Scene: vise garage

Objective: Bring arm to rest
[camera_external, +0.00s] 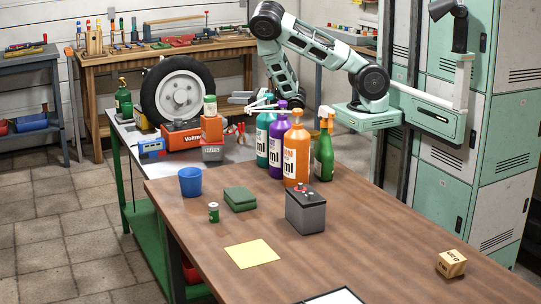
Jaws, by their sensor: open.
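My arm reaches from the right, bends up high and comes down behind the bottles at the back of the brown table. My gripper (262,103) is at the end of it, over the back of the table with its pale fingers pointing left. It is open, and I see nothing held between the fingers. It is close to the tops of the teal bottle (263,145) and the purple bottle (278,152). Part of the wrist is hidden behind the bottles, and I cannot tell if anything touches.
An orange bottle (296,155) and a green spray bottle (324,155) stand beside them. A wheel (178,92) stands behind. Lockers (450,125) are right.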

